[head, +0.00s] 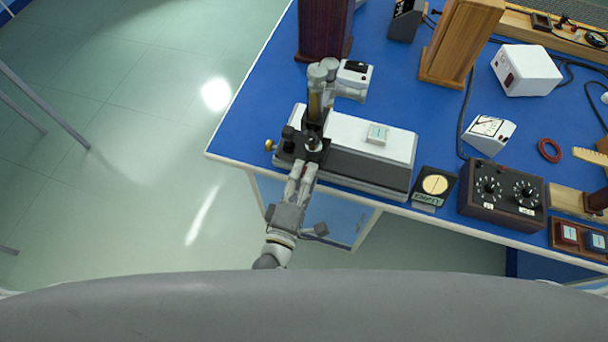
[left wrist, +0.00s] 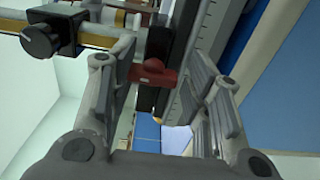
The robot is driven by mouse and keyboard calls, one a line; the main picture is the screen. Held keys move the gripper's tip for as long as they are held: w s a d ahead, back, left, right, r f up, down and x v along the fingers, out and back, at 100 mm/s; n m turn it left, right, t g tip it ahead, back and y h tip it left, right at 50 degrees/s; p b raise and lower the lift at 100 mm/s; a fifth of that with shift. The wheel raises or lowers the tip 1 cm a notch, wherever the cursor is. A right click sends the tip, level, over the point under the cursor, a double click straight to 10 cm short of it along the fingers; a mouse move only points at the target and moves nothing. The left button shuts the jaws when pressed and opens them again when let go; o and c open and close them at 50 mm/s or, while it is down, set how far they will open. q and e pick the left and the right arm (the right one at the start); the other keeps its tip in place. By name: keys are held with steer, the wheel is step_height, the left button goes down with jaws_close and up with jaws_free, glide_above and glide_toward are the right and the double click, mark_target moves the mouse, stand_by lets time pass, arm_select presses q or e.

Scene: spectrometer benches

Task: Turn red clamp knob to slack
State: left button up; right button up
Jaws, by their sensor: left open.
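The red clamp knob (left wrist: 153,74) shows in the left wrist view, a small red piece with a rounded middle, in front of a dark upright part. The knob is hidden in the head view. My right gripper is not in view.
The instrument has a white-topped base (head: 350,138) at the blue bench's left front corner. A black dial (left wrist: 40,41) sits near the left finger. To the right are an "EMPTY" plate (head: 434,186) and a two-knob box (head: 502,194). Floor left of the bench is mostly clear.

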arm_select(q)
steer(key=shift+w+r, duration=0.2)
steer(key=shift+r, duration=0.35)
steer(key=v, duration=1.2)
steer(key=shift+s+f, duration=0.2)
steer(key=shift+f, duration=0.3)
steer(key=s+a+f+m+g+y, duration=0.1)
steer(key=a+f+m+g, duration=0.25)
steer(key=f, duration=0.55)
steer(key=s+a+f+m+g, duration=0.2)
steer(key=f+m, duration=0.2)
steer(key=f, duration=0.5)
steer(key=s+a+f+m+g+y, duration=0.1)
steer(key=a+f+m+g, duration=0.15)
steer(key=f, duration=0.65)
steer(key=s+a+f+m+g+y, duration=0.1)
steer(key=s+a+f+m+g, duration=0.2)
steer(key=s+a+f, duration=0.3)
steer(key=s+a+f+m+g+y, duration=0.2)
steer(key=s+a+f+m+g, duration=0.2)
steer(key=s+f, duration=0.5)
steer(key=s+a+g, duration=0.1)
steer(key=s, duration=0.2)
steer(key=shift+a+y, duration=0.3)
steer(key=shift+a, duration=0.1)
